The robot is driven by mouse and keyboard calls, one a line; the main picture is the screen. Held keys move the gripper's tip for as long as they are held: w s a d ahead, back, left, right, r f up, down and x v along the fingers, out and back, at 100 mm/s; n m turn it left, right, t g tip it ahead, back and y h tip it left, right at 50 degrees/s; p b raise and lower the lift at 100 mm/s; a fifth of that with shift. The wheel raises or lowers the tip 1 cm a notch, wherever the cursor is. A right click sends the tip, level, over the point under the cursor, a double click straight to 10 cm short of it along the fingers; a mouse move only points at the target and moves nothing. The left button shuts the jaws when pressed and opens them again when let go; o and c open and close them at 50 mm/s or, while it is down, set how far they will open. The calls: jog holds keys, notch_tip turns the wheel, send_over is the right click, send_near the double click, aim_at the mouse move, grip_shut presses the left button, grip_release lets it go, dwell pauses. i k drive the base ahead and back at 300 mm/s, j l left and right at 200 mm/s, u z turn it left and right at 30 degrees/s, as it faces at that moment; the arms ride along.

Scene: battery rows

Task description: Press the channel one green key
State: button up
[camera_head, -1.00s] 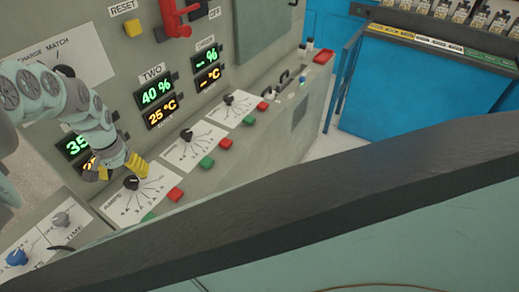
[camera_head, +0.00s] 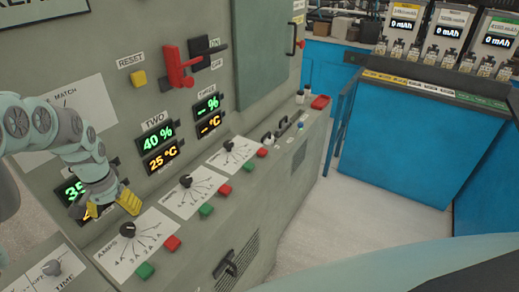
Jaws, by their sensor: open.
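The channel one green key (camera_head: 145,270) sits on the front ledge of the grey console, at the lower right of the AMPS dial plate (camera_head: 130,250). A red key (camera_head: 171,243) sits beside it. My gripper (camera_head: 106,205), with yellow fingertips, is open and empty. It is in front of the left-hand display, above and left of the AMPS dial, apart from the green key in the picture. My gripper and arm hide part of that display, which reads 35. The green key is in full view.
Dials with green (camera_head: 206,210) and red keys for the other channels run along the ledge to the right. A red lever (camera_head: 178,68) stands out from the panel above. A blue bench (camera_head: 405,130) stands across the pale floor on the right.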

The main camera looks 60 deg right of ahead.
aim_at(145, 270)
jog(key=k, duration=1)
